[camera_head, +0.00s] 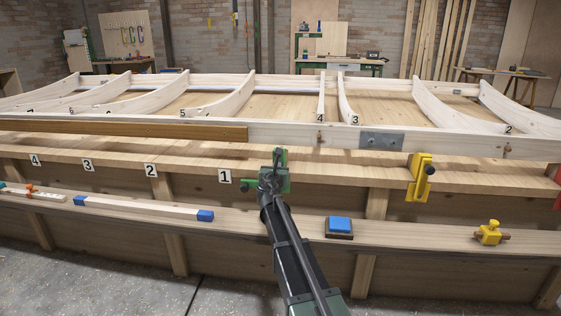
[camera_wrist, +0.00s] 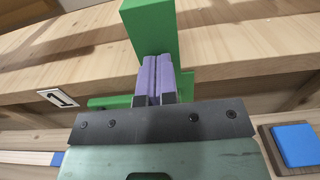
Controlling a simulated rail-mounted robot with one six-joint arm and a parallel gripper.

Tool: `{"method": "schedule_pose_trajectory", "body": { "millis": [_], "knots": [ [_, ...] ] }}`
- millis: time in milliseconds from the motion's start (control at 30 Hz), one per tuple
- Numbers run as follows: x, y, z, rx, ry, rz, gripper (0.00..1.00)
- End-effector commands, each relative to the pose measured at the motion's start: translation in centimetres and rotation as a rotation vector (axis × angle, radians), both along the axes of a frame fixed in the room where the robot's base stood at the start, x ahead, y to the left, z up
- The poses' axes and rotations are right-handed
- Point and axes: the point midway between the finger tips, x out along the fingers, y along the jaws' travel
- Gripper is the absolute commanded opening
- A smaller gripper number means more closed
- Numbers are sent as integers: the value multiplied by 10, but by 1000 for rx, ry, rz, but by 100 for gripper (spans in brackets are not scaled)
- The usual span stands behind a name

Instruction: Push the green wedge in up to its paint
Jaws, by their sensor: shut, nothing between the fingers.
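In the wrist view, a bright green upright block (camera_wrist: 148,28) stands at the edge of the wooden ledge. A lower green bar (camera_wrist: 112,102) shows to the left, partly hidden behind my gripper. I cannot tell whether these green parts are the wedge or another fitting, and no paint line shows. My gripper (camera_wrist: 157,62) is shut and empty. Its purple fingers overlap the green block's lower part; contact is unclear. In the head view, my gripper (camera_head: 280,155) is at the ledge right of label 1, and my arm hides much there.
A yellow clamp-like fitting (camera_head: 420,178) hangs on the ledge to the right. The lower shelf holds a blue-topped block (camera_head: 340,226), a yellow knobbed piece (camera_head: 489,233) and a blue-ended pale stick (camera_head: 143,208). The curved-rib frame (camera_head: 210,134) lies behind the ledge.

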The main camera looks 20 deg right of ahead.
Motion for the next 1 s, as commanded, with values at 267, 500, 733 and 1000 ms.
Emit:
{"method": "schedule_pose_trajectory", "body": {
  "millis": [267,500,733,1000],
  "knots": [
    [8,-5,0,0,0,0,0],
    [14,-9,0,0,0,0,0],
    [20,-12,0,0,0,1,0],
    [27,-17,0,0,0,1,0]
  ]
}}
